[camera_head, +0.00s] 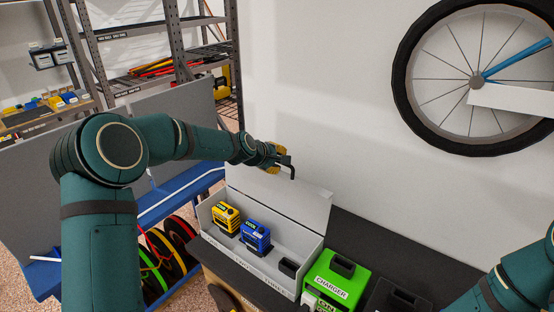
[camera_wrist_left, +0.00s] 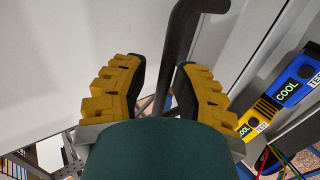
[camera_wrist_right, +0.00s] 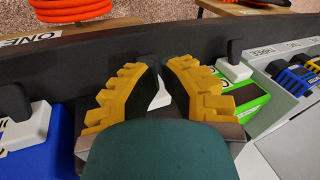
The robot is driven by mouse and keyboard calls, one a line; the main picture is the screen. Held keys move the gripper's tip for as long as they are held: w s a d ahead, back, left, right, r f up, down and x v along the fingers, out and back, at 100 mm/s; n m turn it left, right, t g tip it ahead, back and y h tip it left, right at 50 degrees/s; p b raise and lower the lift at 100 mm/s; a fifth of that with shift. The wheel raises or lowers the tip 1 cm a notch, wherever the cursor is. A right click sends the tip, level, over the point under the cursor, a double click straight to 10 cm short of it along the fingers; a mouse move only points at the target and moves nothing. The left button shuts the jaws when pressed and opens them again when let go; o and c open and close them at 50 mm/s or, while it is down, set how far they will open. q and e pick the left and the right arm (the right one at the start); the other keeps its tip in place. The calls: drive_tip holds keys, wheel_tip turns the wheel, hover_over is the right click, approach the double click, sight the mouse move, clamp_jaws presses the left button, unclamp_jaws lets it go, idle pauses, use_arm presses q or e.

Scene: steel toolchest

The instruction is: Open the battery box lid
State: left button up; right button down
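The grey-white battery box (camera_head: 262,262) stands on the black bench top. Its lid (camera_head: 300,203) is raised and stands steeply along the back edge, so the inside is visible. A bent black handle (camera_head: 291,170) shows near the lid's top. My left gripper (camera_head: 276,156) is at this handle. In the left wrist view the handle (camera_wrist_left: 183,45) runs between the parted fingers (camera_wrist_left: 162,72), with a gap beside the left finger. My right gripper (camera_wrist_right: 160,68) is low over the bench, its fingers close together with a white piece behind them. Whether they grip something is unclear.
A yellow battery (camera_head: 226,217) and a blue battery (camera_head: 256,236) sit in the box. A green charger (camera_head: 342,277) stands right of it. A bicycle wheel (camera_head: 476,82) hangs on the wall. Cable reels (camera_head: 168,250) are below left. Free wall lies above the lid.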

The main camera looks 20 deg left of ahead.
use_arm(q)
drive_tip(key=v, duration=1.2)
drive_tip(key=shift+r, duration=0.15)
drive_tip(key=shift+d, duration=0.1)
